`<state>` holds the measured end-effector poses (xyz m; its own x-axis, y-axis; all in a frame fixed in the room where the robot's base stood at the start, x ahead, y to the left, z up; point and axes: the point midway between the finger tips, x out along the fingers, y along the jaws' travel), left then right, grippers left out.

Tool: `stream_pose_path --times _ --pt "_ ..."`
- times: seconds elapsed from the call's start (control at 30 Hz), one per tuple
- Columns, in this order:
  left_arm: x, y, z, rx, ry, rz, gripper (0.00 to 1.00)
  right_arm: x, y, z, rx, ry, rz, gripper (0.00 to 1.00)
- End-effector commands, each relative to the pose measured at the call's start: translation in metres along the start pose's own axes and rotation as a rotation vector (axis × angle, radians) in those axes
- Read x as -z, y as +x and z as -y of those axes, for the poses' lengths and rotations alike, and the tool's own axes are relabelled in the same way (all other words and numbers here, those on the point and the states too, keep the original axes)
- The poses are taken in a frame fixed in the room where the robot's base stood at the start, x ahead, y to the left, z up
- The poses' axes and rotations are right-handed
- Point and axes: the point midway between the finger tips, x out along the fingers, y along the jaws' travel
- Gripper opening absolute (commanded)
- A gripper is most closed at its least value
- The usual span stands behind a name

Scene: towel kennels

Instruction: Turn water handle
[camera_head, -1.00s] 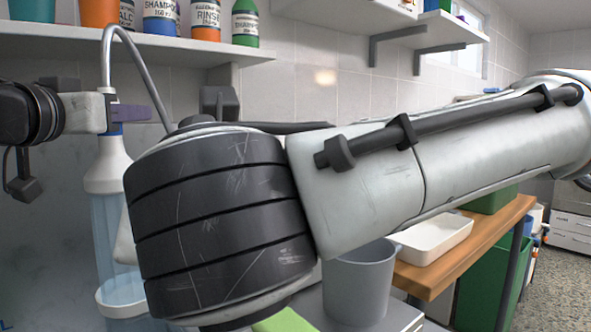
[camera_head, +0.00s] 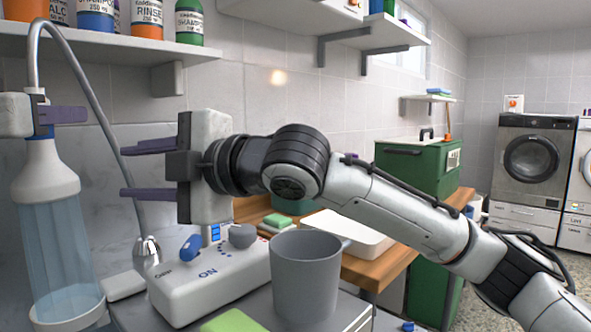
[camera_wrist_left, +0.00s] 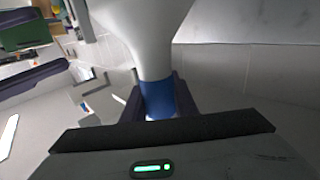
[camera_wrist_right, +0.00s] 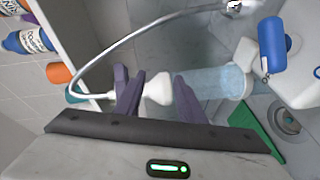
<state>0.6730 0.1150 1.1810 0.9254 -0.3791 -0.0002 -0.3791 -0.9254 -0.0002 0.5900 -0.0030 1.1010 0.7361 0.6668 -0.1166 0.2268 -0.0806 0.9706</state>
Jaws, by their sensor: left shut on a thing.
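A white control box (camera_head: 185,300) marked ON stands on the counter. It has a blue handle (camera_head: 190,248) and a grey knob (camera_head: 242,236); the blue handle also shows in the right wrist view (camera_wrist_right: 272,45). A white sprayer (camera_head: 45,180) with a blue collar and a translucent blue cylinder hangs upright at the far left. My left gripper (camera_head: 45,120) is shut on its collar, also seen in the left wrist view (camera_wrist_left: 157,100). My right gripper (camera_head: 148,170) is open and empty above the box, fingers pointing left, apart from the blue handle.
A grey hose (camera_head: 85,85) arches from a metal fitting (camera_head: 147,250) by the box up to the sprayer. A grey bin (camera_head: 305,275) stands right of the box. A white tray (camera_head: 345,235) is behind it. A bottle shelf (camera_head: 100,48) hangs above.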

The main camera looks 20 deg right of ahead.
Motion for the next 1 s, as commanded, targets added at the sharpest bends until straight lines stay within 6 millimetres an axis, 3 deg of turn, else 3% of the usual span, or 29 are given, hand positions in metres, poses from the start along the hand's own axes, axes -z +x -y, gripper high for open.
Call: stream_pose_path --times 0.03,0.5,1.0 --pt "0.002 0.0 0.0 0.0 0.0 -0.003 0.0 -0.013 -0.001 -0.003 -0.024 0.047 0.001 0.36" --pt "0.002 0.0 0.0 0.0 0.0 -0.003 0.0 -0.099 -0.019 -0.027 -0.225 0.335 -0.003 0.36" --pt "0.002 0.0 0.0 0.0 0.0 -0.003 0.0 -0.191 -0.058 -0.031 -0.412 0.539 0.015 0.36"
